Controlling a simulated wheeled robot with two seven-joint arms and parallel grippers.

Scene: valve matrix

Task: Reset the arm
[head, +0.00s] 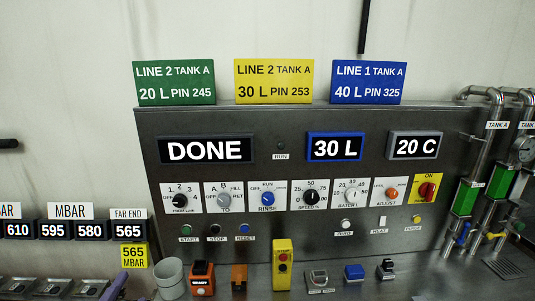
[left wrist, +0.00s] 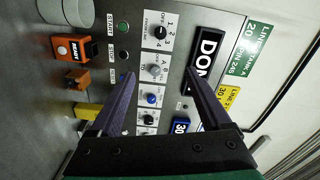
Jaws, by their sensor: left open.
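The grey panel (head: 265,155) fills the middle of the head view. Its displays read DONE (head: 206,150), 30 L (head: 335,146) and 20 C (head: 415,145). Below them is a row of knobs, including a blue one (head: 267,198), an orange one (head: 391,194) and a red one on yellow (head: 427,190).
A yellow stop box (head: 283,263), an orange READY box (head: 202,279) and a grey cup (head: 171,278) stand on the ledge below the panel. Pipes with green gauges (head: 465,198) rise at the right. Pressure displays (head: 90,230) line the left.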

